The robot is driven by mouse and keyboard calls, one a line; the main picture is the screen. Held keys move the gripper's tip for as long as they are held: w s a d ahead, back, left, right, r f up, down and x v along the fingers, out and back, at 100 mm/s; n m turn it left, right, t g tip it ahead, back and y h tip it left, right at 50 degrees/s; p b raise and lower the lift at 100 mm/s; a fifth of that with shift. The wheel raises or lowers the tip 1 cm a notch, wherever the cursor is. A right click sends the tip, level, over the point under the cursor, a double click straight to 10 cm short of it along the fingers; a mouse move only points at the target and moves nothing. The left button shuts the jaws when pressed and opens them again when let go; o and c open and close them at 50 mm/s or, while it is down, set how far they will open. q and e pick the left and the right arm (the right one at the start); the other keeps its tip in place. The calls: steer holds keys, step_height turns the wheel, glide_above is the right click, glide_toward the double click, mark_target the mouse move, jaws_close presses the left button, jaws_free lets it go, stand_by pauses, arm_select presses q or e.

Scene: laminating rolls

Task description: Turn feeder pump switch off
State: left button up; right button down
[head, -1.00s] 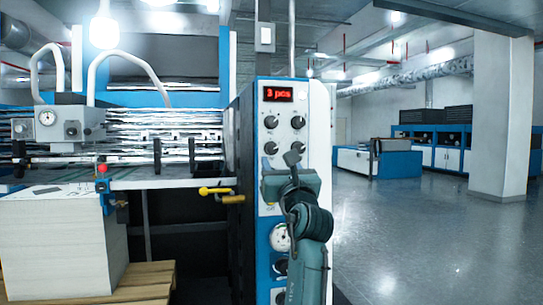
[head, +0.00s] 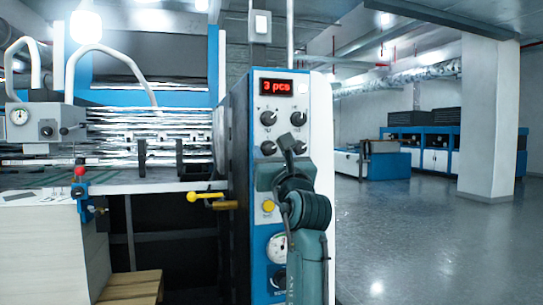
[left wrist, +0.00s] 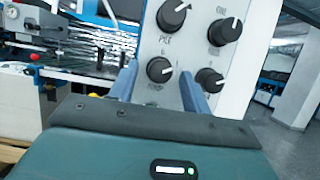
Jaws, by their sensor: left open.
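The control panel (head: 259,95) has a blue and white face with a red "3 pcs" display (head: 277,87) and several black knobs. The lower left knob (left wrist: 160,69) shows between the fingers of my left gripper (left wrist: 160,75) in the left wrist view; its small label looks like "PUMP", though it is blurred. In the head view that knob (head: 268,149) is just left of my left gripper (head: 287,143), which is in front of the panel. The gripper is open, and I cannot tell whether it touches the knob. My right gripper is not in view.
A yellow-handled lever (head: 207,196) sticks out left of the panel. A yellow button (head: 268,207) and a round gauge (head: 277,248) sit lower on the panel. A paper stack (head: 60,250) stands at left. The floor (head: 410,235) at right is clear.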

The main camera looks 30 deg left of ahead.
arm_select(q)
steer(key=shift+c, duration=0.2)
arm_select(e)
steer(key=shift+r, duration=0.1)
arm_select(q)
steer(key=shift+c, duration=0.8)
steer(key=c, duration=0.8)
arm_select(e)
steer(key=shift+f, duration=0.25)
